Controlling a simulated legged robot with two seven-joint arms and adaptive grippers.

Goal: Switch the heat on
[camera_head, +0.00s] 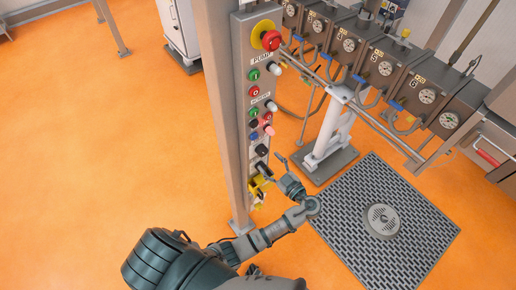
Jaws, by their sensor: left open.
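A tall grey control panel (243,100) stands upright near the middle, with coloured buttons and labels. Two black rotary switches, an upper one (262,150) and a lower one (262,168), sit low on its face. The small labels near them are too blurred to read, so I cannot tell which is the heat switch. My left gripper (272,168) is open, just right of the lower black switch, its fingers pointing toward the panel. I cannot tell whether a finger touches the switch. My right gripper is not in view.
A red emergency stop (270,40) tops the panel. A yellow fitting (258,188) sits below the switches. A floor grate (385,250) lies at lower right. Orange floor is clear left.

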